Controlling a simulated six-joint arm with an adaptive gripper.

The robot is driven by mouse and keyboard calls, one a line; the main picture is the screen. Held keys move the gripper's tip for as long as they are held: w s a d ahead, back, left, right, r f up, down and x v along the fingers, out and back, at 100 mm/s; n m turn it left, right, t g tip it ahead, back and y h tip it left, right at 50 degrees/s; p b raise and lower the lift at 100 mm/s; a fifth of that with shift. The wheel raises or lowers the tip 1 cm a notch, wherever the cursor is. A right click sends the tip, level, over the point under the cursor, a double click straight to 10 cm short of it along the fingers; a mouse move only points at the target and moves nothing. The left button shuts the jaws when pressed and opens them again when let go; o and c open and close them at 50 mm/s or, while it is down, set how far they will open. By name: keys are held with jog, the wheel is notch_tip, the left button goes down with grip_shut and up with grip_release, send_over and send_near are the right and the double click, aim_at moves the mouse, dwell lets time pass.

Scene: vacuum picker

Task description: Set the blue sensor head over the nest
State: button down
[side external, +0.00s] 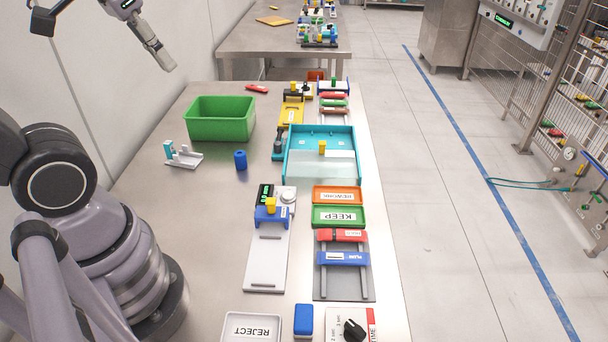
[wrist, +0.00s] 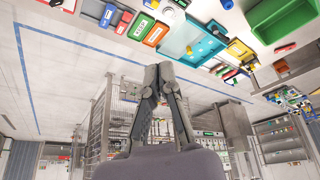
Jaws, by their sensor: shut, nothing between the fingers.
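A blue block with a yellow knob, which looks like the blue sensor head (side external: 271,216), sits at the far end of a pale grey rail plate (side external: 265,272) in the side external view. Just behind it are a black box with a green display (side external: 265,194) and a round whitish piece (side external: 288,196), perhaps the nest; I cannot tell for sure. My gripper (side external: 165,62) is at the upper left, high above the table and well away from the blue block. In the wrist view my gripper (wrist: 158,75) has its fingertips together, holding nothing.
A green bin (side external: 220,118) and a blue cylinder (side external: 240,160) stand left of a turquoise tray (side external: 290,150). Orange and green KEEP trays (side external: 338,215) and a dark plate with red and blue bars (side external: 343,285) lie right of the rail plate.

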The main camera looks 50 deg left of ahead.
jog(key=w+a+f+n+g+h, duration=0.15)
jog(key=w+f+n+g, duration=0.4)
jog(key=w, duration=0.95)
jog(key=w+a+f+n+g+h, duration=0.1)
jog(key=w+a+f, duration=0.1)
jog(key=f, duration=0.8)
jog(key=w+a+f+n+g, duration=0.1)
jog(key=w+f, duration=0.4)
jog(key=f, duration=0.5)
jog(key=shift+a+n+h, duration=0.35)
jog(key=shift+a, duration=0.35)
jog(key=shift+w+g, duration=0.1)
jog(key=shift+g, duration=0.15)
